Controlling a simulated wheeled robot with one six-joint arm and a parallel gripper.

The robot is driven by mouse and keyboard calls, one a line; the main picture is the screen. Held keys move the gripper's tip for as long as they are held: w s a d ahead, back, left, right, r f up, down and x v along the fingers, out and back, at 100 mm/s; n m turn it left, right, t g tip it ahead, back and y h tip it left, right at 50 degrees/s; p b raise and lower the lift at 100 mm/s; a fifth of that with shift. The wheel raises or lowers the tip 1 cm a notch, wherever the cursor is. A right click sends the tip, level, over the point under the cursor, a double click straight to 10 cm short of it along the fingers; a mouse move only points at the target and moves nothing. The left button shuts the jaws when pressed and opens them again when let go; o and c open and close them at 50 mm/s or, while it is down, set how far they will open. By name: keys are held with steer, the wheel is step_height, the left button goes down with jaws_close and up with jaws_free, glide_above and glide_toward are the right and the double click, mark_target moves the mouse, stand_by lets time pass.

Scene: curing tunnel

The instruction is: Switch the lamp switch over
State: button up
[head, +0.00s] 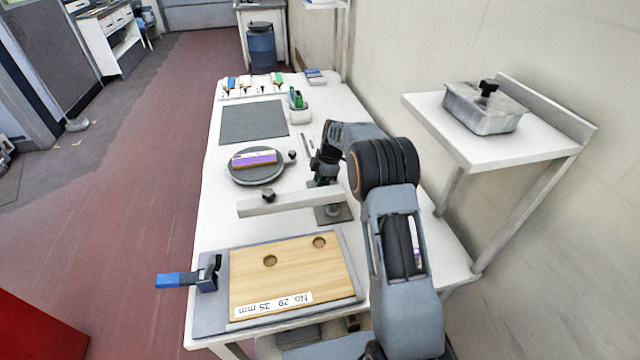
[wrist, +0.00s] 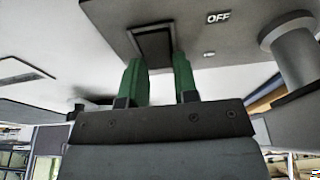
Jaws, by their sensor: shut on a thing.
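The lamp switch (wrist: 154,44) shows as a dark piece in a dark grey plate, with an "OFF" label beside it. My gripper (wrist: 158,68) has green fingers on either side of the switch's near end, shut on it; the fingertips partly hide it. Which way the switch is set cannot be told. In the head view, my gripper (head: 322,182) points down just behind the grey lamp bar (head: 285,203), beside the dark base plate (head: 345,212). My arm hides the switch there.
A turntable (head: 240,178) with a purple-and-wood block stands left of my gripper. A wooden board (head: 285,285) with two holes lies in front, with a blue-handled clamp (head: 178,279) at its left. A shelf (head: 530,145) with a metal box is at right.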

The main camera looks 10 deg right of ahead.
steer(key=o, duration=0.9)
steer(key=shift+v, duration=6.95)
steer(key=shift+d, duration=0.1)
